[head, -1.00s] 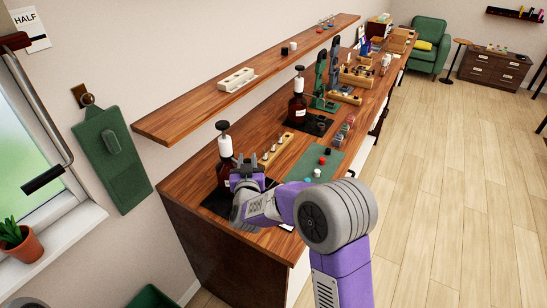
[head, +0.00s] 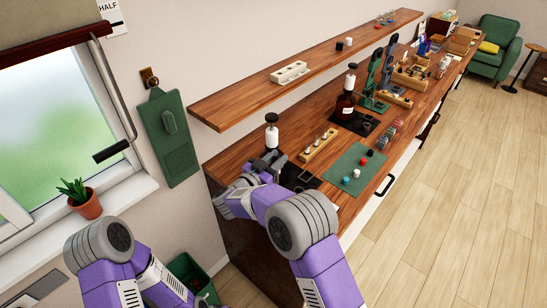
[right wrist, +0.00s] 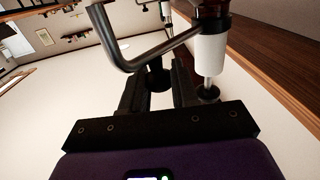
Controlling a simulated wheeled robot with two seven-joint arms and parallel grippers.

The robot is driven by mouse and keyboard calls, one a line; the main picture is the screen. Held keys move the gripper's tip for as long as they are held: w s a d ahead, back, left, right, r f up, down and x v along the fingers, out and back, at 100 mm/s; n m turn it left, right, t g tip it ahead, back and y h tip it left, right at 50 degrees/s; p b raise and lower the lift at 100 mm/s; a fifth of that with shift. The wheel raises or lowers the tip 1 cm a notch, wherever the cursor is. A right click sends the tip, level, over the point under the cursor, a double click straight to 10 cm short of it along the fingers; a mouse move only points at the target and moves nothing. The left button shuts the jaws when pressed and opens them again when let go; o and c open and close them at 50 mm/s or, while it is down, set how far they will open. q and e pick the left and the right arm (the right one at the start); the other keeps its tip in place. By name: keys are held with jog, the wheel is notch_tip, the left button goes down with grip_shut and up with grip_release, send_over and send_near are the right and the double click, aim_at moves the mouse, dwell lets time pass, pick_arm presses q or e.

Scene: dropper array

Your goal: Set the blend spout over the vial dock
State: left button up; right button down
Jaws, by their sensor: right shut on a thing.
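The near pump bottle's white neck and dark knob (head: 272,132) stand above my right gripper (head: 265,163), which hides its body. In the right wrist view the white neck (right wrist: 211,55) is upside down, and a bent metal spout (right wrist: 125,62) reaches out beside it. My right gripper (right wrist: 160,88) is shut on a dark knob (right wrist: 158,78) by the spout. A black mat (head: 302,178) lies under the bottle's area. I cannot make out the vial dock there. My left arm (head: 110,260) enters at lower left; its gripper is not clearly visible.
A wooden rack with small vials (head: 318,146) and a green mat with coloured caps (head: 375,152) lie to the right. A second brown pump bottle (head: 345,103) stands further back. A shelf (head: 240,110) overhangs the counter. A green bin (head: 186,268) stands below.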

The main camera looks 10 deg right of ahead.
jog(key=shift+w+r, duration=0.1)
jog(key=shift+r, duration=0.3)
jog(key=c, duration=1)
grip_release()
jog(key=shift+o, duration=0.2)
jog(key=shift+f, duration=0.15)
jog(key=shift+a, duration=0.1)
jog(key=v, duration=0.7)
jog(key=shift+s+a, duration=0.2)
jog(key=shift+s, duration=0.1)
